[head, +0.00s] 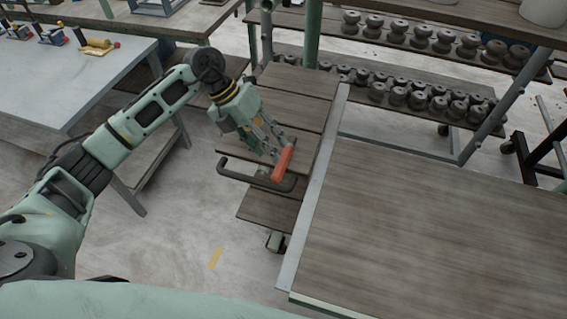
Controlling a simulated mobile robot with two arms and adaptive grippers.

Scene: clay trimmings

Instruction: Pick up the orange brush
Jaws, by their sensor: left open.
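The orange brush (284,163) shows in the head view as a short orange-red stick, slanting up to the right. It appears at the near edge of a slatted wooden cart shelf, by the cart's dark handle. My left gripper (274,146) comes in from the upper left, its fingers pointing down to the right. The fingers are open, and their tips are right at the brush; I cannot tell whether they touch it. Any bristles are not distinguishable. My right gripper is out of view.
The cart (298,98) has a bent dark handle (240,176) at its near side. A large wooden table (430,230) stands close on the right. A grey-topped table (75,80) with small tools is at left. Racks of dark round clay pieces (420,98) stand behind.

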